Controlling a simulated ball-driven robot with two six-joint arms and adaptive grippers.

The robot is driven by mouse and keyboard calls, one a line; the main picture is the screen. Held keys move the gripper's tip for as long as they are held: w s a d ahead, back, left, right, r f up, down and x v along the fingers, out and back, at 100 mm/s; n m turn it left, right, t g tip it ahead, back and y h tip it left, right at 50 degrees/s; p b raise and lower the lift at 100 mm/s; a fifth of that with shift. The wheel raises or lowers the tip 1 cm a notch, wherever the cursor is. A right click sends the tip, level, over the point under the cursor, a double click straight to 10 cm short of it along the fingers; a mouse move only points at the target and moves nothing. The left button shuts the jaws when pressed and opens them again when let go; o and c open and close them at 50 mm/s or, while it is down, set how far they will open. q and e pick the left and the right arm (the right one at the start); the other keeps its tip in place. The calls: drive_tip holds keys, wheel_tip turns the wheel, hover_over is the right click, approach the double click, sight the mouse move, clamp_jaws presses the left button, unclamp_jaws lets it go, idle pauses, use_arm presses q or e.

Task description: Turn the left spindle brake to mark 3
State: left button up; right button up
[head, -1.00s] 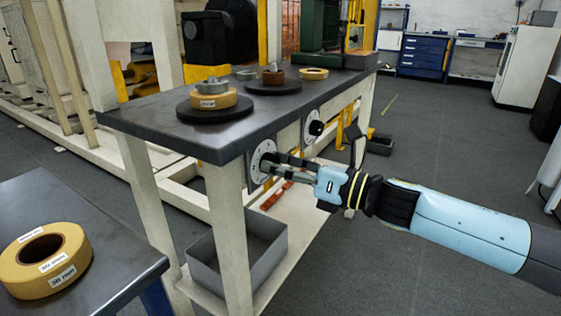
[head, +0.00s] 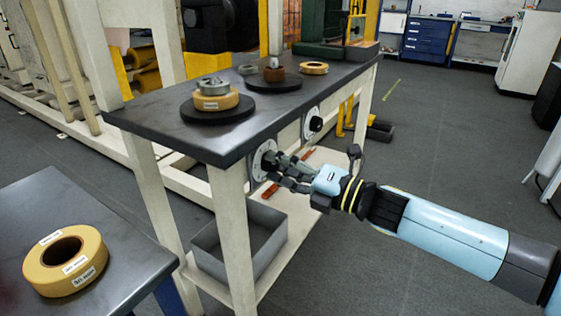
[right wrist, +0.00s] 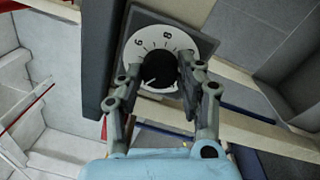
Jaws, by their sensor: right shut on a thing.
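The left spindle brake is a black knob (right wrist: 158,72) on a round white dial (head: 262,160) on the table's side. A pale line on the knob points to the lower left. My right gripper (head: 275,167) is shut on the knob, with a finger on either side in the wrist view. My left gripper is not in view.
A second black knob (head: 316,124) is farther along the same side. The dark tabletop (head: 170,115) bears discs, tape rolls and metal parts. A grey bin (head: 205,255) stands on the lower shelf. A large tape roll (head: 40,268) lies on the near table. Floor at right is clear.

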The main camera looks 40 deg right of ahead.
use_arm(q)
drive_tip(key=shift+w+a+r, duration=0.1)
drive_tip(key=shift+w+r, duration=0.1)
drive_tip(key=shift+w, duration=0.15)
use_arm(e)
drive_tip(key=shift+m, duration=0.4)
drive_tip(key=o, duration=1.2)
drive_tip(key=shift+c, duration=0.2)
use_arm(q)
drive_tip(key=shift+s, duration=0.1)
use_arm(e)
drive_tip(key=r+v, duration=0.1)
drive_tip(key=v, duration=1.1)
drive_tip(key=shift+f, duration=0.45)
